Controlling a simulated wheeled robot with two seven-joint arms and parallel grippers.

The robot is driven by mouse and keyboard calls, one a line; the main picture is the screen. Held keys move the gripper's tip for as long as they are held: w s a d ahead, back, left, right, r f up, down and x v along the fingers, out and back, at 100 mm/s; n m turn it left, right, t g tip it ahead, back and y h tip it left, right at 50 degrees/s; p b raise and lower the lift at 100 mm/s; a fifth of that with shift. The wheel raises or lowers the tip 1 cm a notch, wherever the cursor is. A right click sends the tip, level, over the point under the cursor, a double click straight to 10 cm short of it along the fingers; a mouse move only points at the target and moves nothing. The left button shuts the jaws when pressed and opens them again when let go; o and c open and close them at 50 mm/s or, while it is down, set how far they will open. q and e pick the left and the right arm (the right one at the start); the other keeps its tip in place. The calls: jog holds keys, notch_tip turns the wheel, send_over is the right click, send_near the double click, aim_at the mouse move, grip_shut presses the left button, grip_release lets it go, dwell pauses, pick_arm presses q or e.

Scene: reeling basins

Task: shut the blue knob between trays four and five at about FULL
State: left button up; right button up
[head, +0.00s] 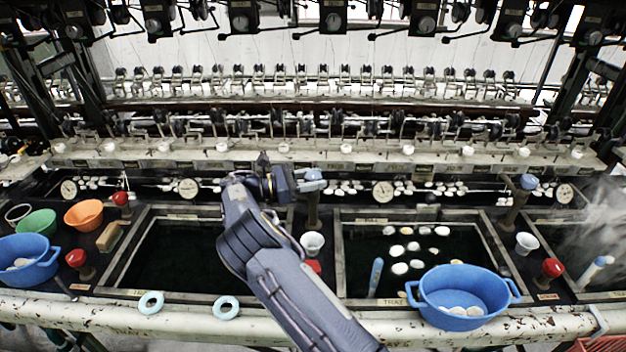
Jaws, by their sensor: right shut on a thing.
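A blue knob (314,175) tops a dark upright post between two dark water trays, the left tray (122,262) and the right tray (340,262). My right gripper (301,181) reaches up from the bottom of the head view and is shut on this knob from its left side. Part of the knob is hidden by the fingers. My left gripper is not in view.
Another blue knob (528,182) stands further right. Red knobs (552,267) stand among the trays. A blue basin (462,287) with cocoons sits at the right tray's front edge. A white cup (312,243) stands close to my right arm. Steam rises at far right.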

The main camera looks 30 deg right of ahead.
jog(key=shift+g, duration=0.3)
jog(key=o, duration=1)
jog(key=shift+c, duration=0.2)
jog(key=shift+w+a+f, duration=0.1)
jog(key=shift+w+a, duration=0.05)
jog(key=shift+a, duration=0.35)
jog(key=b+v, duration=0.1)
jog(key=v, duration=0.5)
jog(key=shift+a+b, duration=0.4)
jog(key=shift+w, duration=0.15)
